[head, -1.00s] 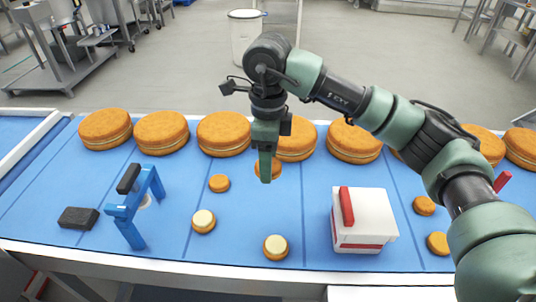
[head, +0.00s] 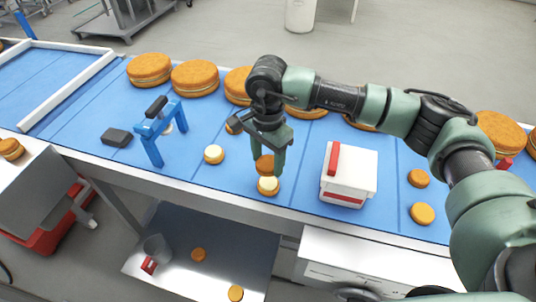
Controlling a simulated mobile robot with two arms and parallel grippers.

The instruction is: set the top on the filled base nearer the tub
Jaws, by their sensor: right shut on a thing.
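My right gripper (head: 276,162) is shut on a plain orange-brown round top (head: 263,166). The top is just above and slightly behind the filled base (head: 268,187) nearer the tub, overlapping its far edge in the picture. I cannot tell whether they touch. That base has a pale cream face. A second filled base (head: 214,154) lies further left on the blue belt. The tub (head: 348,180), a white box with a red bar on its lid and a red band, stands right of the gripper. My left gripper is not in view.
A blue stand (head: 153,137) with a black grip and a dark block (head: 116,137) are at left. Plain rounds (head: 419,178) lie right of the tub. Large round cakes (head: 195,78) line the back. A lower metal shelf (head: 210,245) holds a cup and loose rounds.

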